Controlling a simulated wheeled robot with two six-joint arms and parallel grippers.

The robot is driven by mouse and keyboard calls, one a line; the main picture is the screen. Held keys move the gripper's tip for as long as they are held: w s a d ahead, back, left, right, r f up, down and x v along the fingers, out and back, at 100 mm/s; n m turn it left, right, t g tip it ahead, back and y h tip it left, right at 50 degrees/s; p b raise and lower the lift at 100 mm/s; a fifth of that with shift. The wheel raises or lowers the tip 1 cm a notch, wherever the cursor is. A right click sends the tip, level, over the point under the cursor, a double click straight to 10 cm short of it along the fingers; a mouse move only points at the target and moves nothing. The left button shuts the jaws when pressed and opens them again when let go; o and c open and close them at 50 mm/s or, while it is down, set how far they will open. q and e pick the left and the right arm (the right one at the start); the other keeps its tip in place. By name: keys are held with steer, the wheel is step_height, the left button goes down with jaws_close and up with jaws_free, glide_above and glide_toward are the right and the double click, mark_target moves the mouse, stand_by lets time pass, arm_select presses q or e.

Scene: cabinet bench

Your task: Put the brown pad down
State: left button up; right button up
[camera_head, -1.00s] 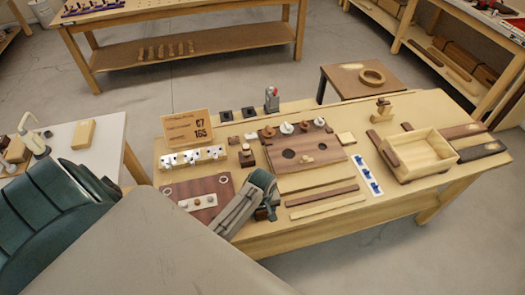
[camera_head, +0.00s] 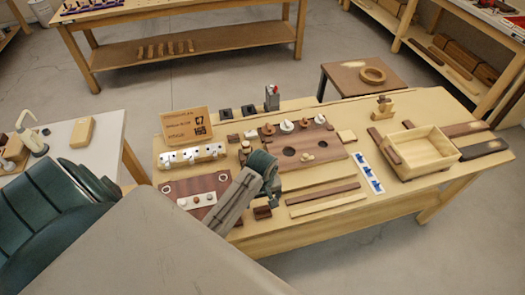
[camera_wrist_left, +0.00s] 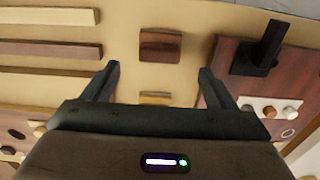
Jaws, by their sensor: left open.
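The brown pad (camera_head: 262,212), a small dark brown block, lies on the bench top just right of the dark red-brown board (camera_head: 205,190). In the left wrist view the brown pad (camera_wrist_left: 160,45) lies flat beyond the open fingertips, roughly centred between them, with bare bench around it. My left gripper (camera_head: 271,190) is raised above the bench, apart from the pad. In the wrist view the left gripper (camera_wrist_left: 159,69) has its two fingers spread, with nothing held. My right gripper is not in view.
Two wood strips, one dark (camera_head: 323,194) and one light (camera_head: 328,205), lie right of the pad. A board with round holes (camera_head: 300,165), a white strip with blue parts (camera_head: 367,173) and an open wooden box (camera_head: 425,160) stand farther right. A sign (camera_head: 187,126) stands behind.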

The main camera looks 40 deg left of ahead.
mark_target(262, 208)
arm_select(q)
step_height(262, 208, up, 5)
steer(key=shift+f+b, duration=0.1)
steer(key=shift+b, duration=0.2)
stand_by(0.4)
